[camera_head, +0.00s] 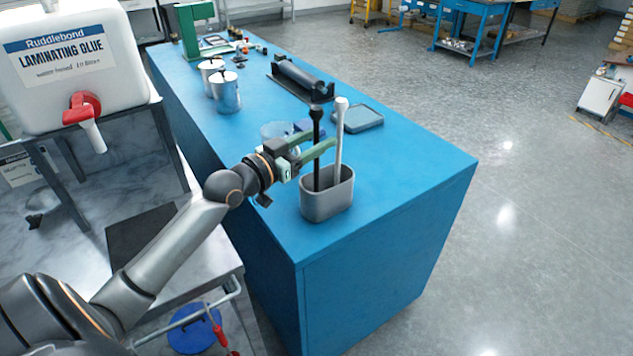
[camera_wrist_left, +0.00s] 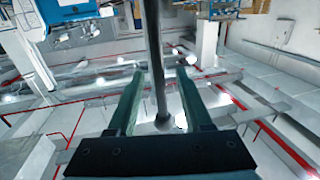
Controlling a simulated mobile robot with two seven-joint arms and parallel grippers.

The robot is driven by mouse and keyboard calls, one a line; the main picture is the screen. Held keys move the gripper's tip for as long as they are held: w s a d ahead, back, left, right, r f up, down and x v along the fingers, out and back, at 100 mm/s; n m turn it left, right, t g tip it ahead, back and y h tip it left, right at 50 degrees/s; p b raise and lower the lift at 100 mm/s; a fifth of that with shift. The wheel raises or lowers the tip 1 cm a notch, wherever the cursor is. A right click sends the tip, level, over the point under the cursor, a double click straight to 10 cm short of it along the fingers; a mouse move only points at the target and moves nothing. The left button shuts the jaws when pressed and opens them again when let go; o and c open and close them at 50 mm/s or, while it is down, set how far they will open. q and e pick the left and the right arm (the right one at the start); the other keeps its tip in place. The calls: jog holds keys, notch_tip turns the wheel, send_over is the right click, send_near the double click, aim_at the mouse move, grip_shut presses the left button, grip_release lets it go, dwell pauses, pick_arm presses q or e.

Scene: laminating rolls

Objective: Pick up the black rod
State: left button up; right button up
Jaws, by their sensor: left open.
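The black rod (camera_head: 317,160) stands upright in a grey holder (camera_head: 328,204) near the front corner of the blue table. A light grey rod (camera_head: 338,150) stands in the same holder, just right of it. My left gripper (camera_head: 323,138) is at the upper part of the black rod, above the holder's rim. In the left wrist view a dark rod (camera_wrist_left: 156,60) runs between the two spread green fingers (camera_wrist_left: 159,75), with gaps showing on both sides. The gripper is open. My right gripper is in neither view.
On the blue table (camera_head: 400,175) a grey tray (camera_head: 362,118) lies behind the rods. Metal cans (camera_head: 225,92) and a black roller on a stand (camera_head: 300,78) are farther back. A white glue tank (camera_head: 75,65) stands at left. The table's right side is clear.

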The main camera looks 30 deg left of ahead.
pick_arm(q)
jog(key=shift+w, duration=0.15)
grip_shut()
dwell(0.4)
dwell(1.0)
